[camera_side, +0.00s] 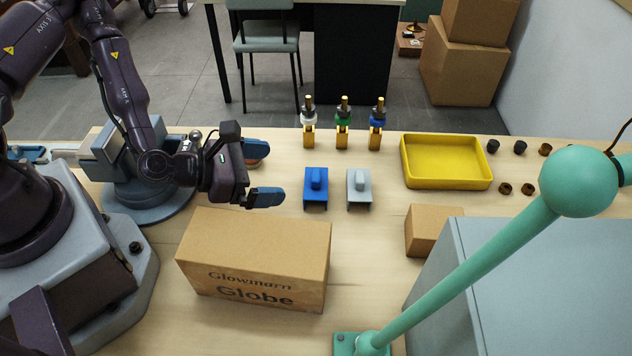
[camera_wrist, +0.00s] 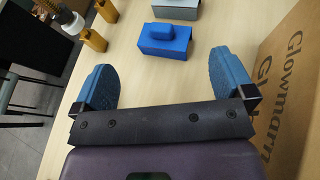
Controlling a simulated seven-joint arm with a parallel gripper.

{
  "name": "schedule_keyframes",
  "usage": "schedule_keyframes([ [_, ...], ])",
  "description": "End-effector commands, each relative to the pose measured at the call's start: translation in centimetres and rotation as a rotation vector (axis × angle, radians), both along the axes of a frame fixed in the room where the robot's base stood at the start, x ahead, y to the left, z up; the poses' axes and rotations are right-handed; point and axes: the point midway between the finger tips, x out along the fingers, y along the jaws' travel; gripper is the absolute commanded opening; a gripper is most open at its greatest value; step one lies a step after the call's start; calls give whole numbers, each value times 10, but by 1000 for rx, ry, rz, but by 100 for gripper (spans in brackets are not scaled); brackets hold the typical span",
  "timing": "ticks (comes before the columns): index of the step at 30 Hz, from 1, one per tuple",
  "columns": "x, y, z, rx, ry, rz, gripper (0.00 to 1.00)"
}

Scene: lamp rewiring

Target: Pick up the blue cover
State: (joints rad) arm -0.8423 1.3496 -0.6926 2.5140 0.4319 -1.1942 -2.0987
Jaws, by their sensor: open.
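The blue cover (camera_side: 316,188) is a small block with a raised grip on top. It sits on the wooden table to the right of my gripper (camera_side: 266,174). In the wrist view the blue cover (camera_wrist: 165,41) lies ahead of my gripper (camera_wrist: 168,84), beyond the fingertips and roughly between them in line. My gripper is open with nothing between its two blue-padded fingers. It does not touch the cover.
A grey cover (camera_side: 359,188) stands right beside the blue one. Several brass-based sockets (camera_side: 342,128) stand behind. A cardboard box (camera_side: 255,260) is in front, close to my gripper. A yellow tray (camera_side: 446,181), small box (camera_side: 430,230) and green lamp arm (camera_side: 465,275) are on the right.

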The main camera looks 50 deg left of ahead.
Motion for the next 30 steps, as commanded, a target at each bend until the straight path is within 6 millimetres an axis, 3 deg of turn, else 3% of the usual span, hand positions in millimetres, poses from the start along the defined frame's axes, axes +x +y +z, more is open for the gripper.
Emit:
schedule_keyframes([
  [4,5,-3,-3,-58,14,40,100],
  [12,44,-19,-21,-55,13,38,100],
  [20,62,-26,-30,-54,14,38,100],
  [30,99,-42,-49,-54,15,38,100],
])
